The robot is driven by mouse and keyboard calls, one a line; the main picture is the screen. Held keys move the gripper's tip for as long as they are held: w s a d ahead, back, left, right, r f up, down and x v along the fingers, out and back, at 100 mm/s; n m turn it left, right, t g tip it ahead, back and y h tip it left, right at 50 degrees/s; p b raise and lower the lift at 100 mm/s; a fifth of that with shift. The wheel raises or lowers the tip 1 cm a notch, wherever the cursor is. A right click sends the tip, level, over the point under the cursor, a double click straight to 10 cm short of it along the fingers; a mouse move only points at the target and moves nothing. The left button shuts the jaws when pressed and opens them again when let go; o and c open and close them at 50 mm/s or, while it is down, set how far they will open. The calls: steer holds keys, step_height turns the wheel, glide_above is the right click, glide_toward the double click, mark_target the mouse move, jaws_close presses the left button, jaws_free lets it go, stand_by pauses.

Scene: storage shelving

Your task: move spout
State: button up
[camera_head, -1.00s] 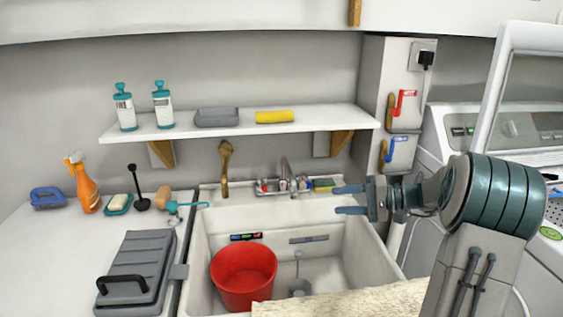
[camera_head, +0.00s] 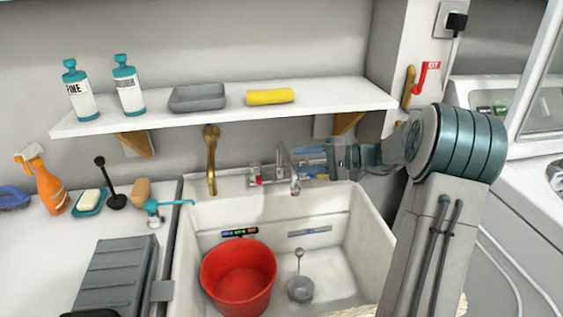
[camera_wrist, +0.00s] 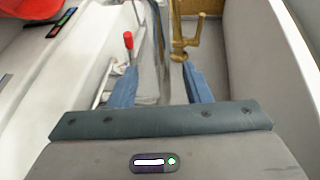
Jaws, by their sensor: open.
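The spout (camera_head: 286,166) is a thin silver curved pipe on the sink's back ledge, its end bent down over the basin. My gripper (camera_head: 304,161) is open, its two blue fingers pointing left at the spout from close by on the right. In the wrist view, my gripper (camera_wrist: 160,78) has its fingers apart, with silver piping (camera_wrist: 176,72) between them. I cannot tell whether either finger touches it. A red-tipped tap handle (camera_wrist: 128,41) shows beside the left finger; a small red tap part (camera_head: 255,176) shows left of the spout in the head view.
A brass fixture (camera_head: 211,162) stands on the wall left of the spout. A shelf (camera_head: 215,117) with bottles hangs above. A red bucket (camera_head: 238,278) and a grey strainer (camera_head: 300,289) are in the white sink (camera_head: 345,235). A washing machine stands right.

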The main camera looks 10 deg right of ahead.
steer(key=x, duration=0.7)
steer(key=shift+d, duration=0.1)
jaws_close()
